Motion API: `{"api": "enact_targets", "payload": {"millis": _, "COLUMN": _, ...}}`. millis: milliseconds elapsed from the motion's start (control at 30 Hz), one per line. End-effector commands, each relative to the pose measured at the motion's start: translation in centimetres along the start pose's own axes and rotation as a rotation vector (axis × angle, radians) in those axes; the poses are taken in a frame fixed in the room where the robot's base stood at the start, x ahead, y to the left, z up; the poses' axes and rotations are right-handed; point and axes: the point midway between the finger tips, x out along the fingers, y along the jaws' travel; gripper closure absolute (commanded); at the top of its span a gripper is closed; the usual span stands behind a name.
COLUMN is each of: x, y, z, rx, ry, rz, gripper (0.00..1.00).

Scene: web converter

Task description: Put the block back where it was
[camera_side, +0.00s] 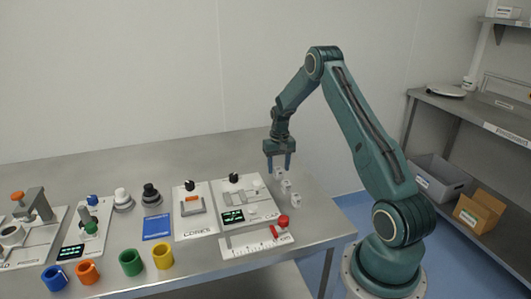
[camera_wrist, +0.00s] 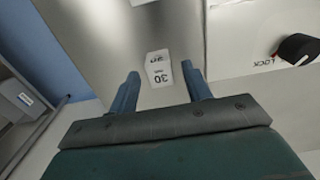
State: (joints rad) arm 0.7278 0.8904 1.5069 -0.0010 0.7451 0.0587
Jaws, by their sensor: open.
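Small white blocks stand in a row near the table's right end in the side view: one (camera_side: 279,173) close under my gripper, a middle one (camera_side: 286,185) and a front one (camera_side: 295,200). My gripper (camera_side: 279,167) points down, open and empty, above the far end of the row. In the wrist view, a white block marked 30 (camera_wrist: 158,69) lies ahead of and between the open fingertips (camera_wrist: 158,78), apart from both. Part of another white thing (camera_wrist: 140,2) shows at the top edge. Which block the task means cannot be told.
Left of the blocks is a white panel with a black knob (camera_side: 233,178) and green display.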

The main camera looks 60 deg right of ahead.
Motion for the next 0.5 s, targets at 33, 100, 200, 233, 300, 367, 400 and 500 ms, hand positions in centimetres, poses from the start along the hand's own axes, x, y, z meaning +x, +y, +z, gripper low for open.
{"api": "enact_targets", "payload": {"millis": 33, "x": -0.2, "y": 0.0, "z": 0.0, "rx": 0.0, "ry": 0.001, "rz": 0.0, "gripper": 0.51}}
{"api": "enact_targets", "payload": {"millis": 100, "x": -0.5, "y": 0.0, "z": 0.0, "rx": 0.0, "ry": 0.001, "rz": 0.0, "gripper": 0.51}}
{"api": "enact_targets", "payload": {"millis": 200, "x": -1.3, "y": 0.0, "z": 0.0, "rx": 0.0, "ry": 0.001, "rz": 0.0, "gripper": 0.51}}
{"api": "enact_targets", "payload": {"millis": 233, "x": -1.6, "y": 0.0, "z": -0.1, "rx": 0.0, "ry": 0.002, "rz": 0.0, "gripper": 0.51}}
{"api": "enact_targets", "payload": {"millis": 300, "x": -2.4, "y": 0.0, "z": -0.1, "rx": 0.0, "ry": 0.003, "rz": 0.0, "gripper": 0.51}}
{"api": "enact_targets", "payload": {"millis": 367, "x": -3.3, "y": 0.0, "z": -0.1, "rx": 0.0, "ry": 0.003, "rz": 0.0, "gripper": 0.51}}
{"api": "enact_targets", "payload": {"millis": 400, "x": -3.9, "y": 0.0, "z": -0.1, "rx": 0.0, "ry": 0.004, "rz": 0.0, "gripper": 0.51}}
{"api": "enact_targets", "payload": {"millis": 500, "x": -5.5, "y": 0.0, "z": -0.1, "rx": 0.0, "ry": 0.005, "rz": 0.0, "gripper": 0.51}}
